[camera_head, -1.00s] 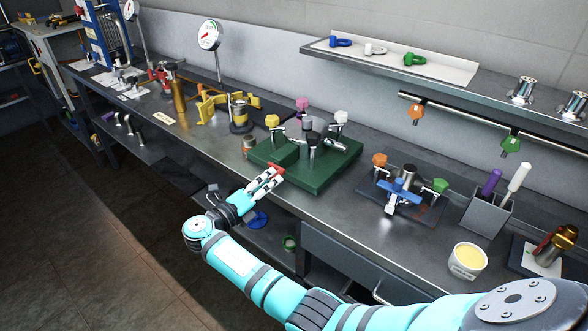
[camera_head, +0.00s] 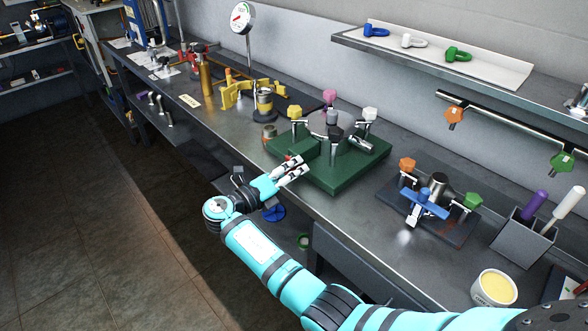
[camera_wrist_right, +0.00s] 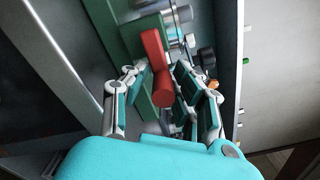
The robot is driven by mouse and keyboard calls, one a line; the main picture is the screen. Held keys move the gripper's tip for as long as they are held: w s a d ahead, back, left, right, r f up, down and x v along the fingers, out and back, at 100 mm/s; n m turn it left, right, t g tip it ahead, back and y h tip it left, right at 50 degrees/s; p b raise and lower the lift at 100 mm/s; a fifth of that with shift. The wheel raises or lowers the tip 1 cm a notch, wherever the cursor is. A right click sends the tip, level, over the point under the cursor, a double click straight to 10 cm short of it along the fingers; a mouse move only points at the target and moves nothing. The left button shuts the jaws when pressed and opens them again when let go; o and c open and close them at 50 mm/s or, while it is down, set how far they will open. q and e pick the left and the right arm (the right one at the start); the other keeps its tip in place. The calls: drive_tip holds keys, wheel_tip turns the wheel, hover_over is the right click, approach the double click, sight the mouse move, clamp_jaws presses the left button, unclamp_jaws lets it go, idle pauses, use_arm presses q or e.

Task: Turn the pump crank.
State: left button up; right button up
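The pump is a green base (camera_head: 345,180) on the bench, with a metal body and several coloured knobs on top. Its red crank handle (camera_wrist_right: 154,58) shows in the wrist view, reaching in between the fingers. In the head view only a small red part (camera_head: 289,158) shows beside my fingertips. My right gripper (camera_head: 296,168) is at the front left corner of the green base. In the wrist view the fingers (camera_wrist_right: 165,85) stand apart on either side of the red handle, with a gap visible; I cannot tell whether they touch it. My left gripper is not in view.
A dark plate with a blue clamp (camera_head: 426,203) lies right of the pump. A gauge (camera_head: 242,17) and a yellow bracket (camera_head: 236,94) stand to the left. A shelf (camera_head: 345,40) overhangs the back.

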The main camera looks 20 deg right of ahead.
drive_tip(key=shift+r, duration=0.2)
clamp_jaws()
drive_tip(key=shift+w, duration=0.1)
drive_tip(key=shift+m, duration=0.5)
drive_tip(key=shift+f+m+p, duration=0.25)
drive_tip(key=shift+m+p, duration=0.15)
drive_tip(key=shift+m, duration=0.2)
drive_tip(key=shift+w+f+m, duration=0.2)
drive_tip(key=shift+f+m, duration=0.15)
drive_tip(key=shift+m, duration=0.75)
drive_tip(key=shift+w+f+m+b, duration=0.1)
drive_tip(key=shift+f+m+b, duration=0.1)
drive_tip(key=shift+m, duration=0.45)
drive_tip(key=shift+w+f+m+b, duration=0.1)
drive_tip(key=shift+f+m+b, duration=0.1)
drive_tip(key=shift+m, duration=0.45)
